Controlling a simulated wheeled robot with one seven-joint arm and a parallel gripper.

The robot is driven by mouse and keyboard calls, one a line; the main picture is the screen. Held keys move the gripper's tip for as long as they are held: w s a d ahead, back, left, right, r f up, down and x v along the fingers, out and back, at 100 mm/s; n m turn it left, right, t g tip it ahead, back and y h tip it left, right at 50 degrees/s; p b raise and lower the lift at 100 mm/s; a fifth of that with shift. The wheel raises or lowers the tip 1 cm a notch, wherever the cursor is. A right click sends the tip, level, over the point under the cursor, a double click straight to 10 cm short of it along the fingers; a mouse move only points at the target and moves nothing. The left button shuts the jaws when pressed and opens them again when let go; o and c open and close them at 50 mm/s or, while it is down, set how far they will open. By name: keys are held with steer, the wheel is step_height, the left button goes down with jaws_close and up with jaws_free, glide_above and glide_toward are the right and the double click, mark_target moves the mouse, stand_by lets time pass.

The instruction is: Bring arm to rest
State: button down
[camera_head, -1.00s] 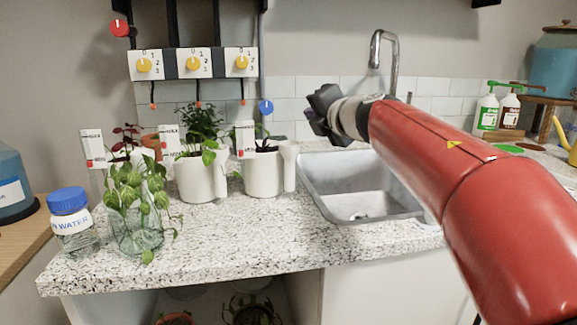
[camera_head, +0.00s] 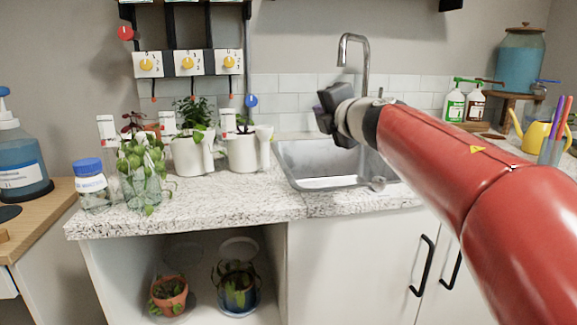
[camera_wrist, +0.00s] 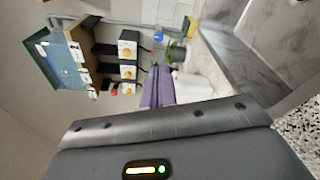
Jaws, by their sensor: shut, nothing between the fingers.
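My red arm reaches in from the right in the head view. My gripper (camera_head: 322,112) is up in the air in front of the sink (camera_head: 312,182) and the tiled wall, touching nothing visible. In the wrist view the purple fingers of my gripper (camera_wrist: 157,88) are together with nothing held between them. The wrist picture is turned on its side, with the dial panel and a white pot beyond the fingers.
White pots (camera_head: 243,154) with plants, a glass jar plant (camera_head: 143,188) and a blue-lidded water jar (camera_head: 92,186) stand on the speckled counter (camera_head: 225,205). The faucet (camera_head: 353,50) rises behind my gripper. Spray bottles (camera_head: 455,102) and a yellow watering can (camera_head: 533,135) are at right. Potted plants (camera_head: 236,287) sit below.

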steer(key=s+d+f+m+g+h, duration=0.1)
steer(key=s+d+f+m+h, duration=0.5)
steer(key=m, duration=0.3)
steer(key=s+d+f+m+g+h, duration=0.1)
steer(key=s+d+f+m+h, duration=0.25)
steer(key=s+d+m, duration=0.45)
steer(key=s+a+f+m+g+y, duration=0.2)
steer(key=s+f+m+g, duration=0.2)
steer(key=s+f, duration=0.6)
steer(key=s+a+f+m+g+y, duration=0.1)
steer(key=s+a+f+m+g, duration=0.2)
steer(key=s+f, duration=0.6)
step_height(320, 180, down, 4)
steer(key=shift+s+a+r+m+g+y, duration=0.3)
steer(key=shift+m+g, duration=0.5)
steer(key=shift+m, duration=0.4)
